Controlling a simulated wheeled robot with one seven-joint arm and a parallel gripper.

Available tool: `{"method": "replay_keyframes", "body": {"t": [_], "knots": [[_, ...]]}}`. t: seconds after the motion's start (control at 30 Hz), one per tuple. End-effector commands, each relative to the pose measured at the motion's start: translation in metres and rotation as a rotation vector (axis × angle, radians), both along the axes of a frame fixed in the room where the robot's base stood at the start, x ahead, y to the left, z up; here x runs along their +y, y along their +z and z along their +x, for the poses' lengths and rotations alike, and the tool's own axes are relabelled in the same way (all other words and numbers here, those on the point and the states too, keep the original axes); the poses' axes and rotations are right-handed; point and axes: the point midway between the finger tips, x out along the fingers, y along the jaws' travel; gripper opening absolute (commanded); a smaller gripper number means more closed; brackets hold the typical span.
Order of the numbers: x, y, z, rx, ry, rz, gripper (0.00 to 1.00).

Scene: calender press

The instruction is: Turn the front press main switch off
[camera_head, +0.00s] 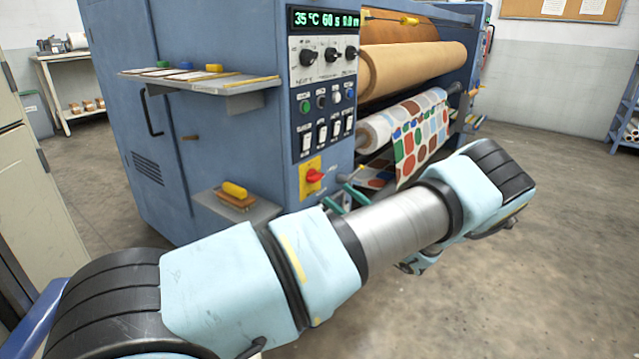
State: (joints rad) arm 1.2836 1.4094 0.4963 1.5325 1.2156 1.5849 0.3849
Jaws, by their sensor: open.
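The main switch is a red rotary knob (314,176) on a yellow plate, low on the front control panel of the blue press (240,60). Its handle looks roughly level, but it is too small to read its marked position. The display (325,19) at the top of the panel is lit green and reads 35 °C, 60 s, 0.0 m. My arm crosses the foreground below and in front of the switch, and the switch itself is uncovered.
Black dials (333,55), coloured buttons (322,102) and rocker switches (322,133) sit above the switch. A small shelf (245,212) with a yellow-handled brush juts out left of it. Rollers with patterned fabric (415,125) are to the right. The floor at right is clear.

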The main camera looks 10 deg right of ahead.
Motion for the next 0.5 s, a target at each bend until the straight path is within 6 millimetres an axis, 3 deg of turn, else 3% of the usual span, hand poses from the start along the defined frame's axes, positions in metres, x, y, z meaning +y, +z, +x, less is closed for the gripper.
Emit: {"method": "replay_keyframes", "body": {"t": [0.3,0.5], "knots": [[0.037,0.022,0.038,0.001,0.004,-0.003,0.95],[0.047,0.028,0.049,0.0,0.002,-0.003,0.95]]}}
